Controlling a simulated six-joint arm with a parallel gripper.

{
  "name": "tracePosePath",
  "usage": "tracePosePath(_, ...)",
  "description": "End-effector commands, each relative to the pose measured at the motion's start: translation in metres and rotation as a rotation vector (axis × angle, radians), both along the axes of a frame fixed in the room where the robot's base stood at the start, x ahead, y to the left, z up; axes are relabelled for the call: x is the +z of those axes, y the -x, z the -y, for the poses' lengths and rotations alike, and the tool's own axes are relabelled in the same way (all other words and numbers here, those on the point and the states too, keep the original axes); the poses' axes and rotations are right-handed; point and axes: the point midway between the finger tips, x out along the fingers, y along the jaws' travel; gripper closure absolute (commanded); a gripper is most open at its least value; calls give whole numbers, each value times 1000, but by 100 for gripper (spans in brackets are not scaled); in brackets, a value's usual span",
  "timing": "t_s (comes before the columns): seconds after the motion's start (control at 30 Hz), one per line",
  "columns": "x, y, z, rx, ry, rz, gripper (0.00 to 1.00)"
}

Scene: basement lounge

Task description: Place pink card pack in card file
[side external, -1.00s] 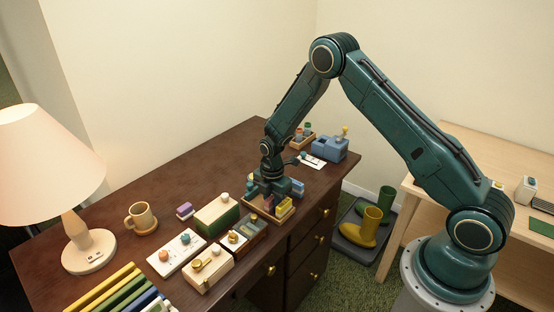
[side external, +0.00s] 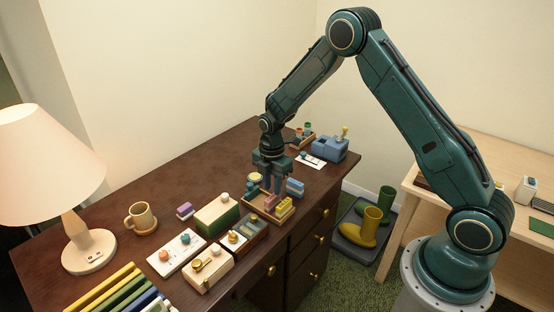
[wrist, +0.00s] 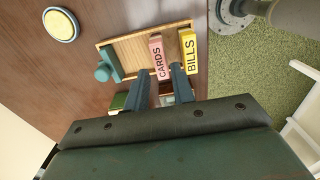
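The pink pack (wrist: 157,55), lettered CARDS, stands in a shallow wooden tray (wrist: 122,41), which looks like the card file. It is beside a yellow pack (wrist: 188,48) lettered BILLS. In the side view the pink pack (side external: 269,204) is in the tray (side external: 249,208), next to the yellow pack (side external: 284,207). In the side view my gripper (side external: 272,190) is above the tray, fingers pointing down. The pack's lower part is hidden.
A teal knobbed piece (wrist: 104,71) is at the tray's left in the wrist view. A round yellow-topped item (side external: 254,178) sits behind the tray. Boxes, including a green-sided one (side external: 217,216), crowd the left. A blue box (side external: 330,149) stands behind. The desk's back left is clear.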

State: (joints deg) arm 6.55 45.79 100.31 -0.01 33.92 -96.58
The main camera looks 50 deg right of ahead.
Motion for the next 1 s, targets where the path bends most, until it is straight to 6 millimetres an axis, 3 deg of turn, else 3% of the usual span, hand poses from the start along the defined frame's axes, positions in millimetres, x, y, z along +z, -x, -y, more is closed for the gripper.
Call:
tracePosePath(0.2, 34, -1, 0, 0, 0, 4, 75)
tracePosePath(0.4, 50, 0, 0, 0, 0, 2, 75)
tracePosePath(1.0, 53, 0, 0, 0, 0, 0, 75)
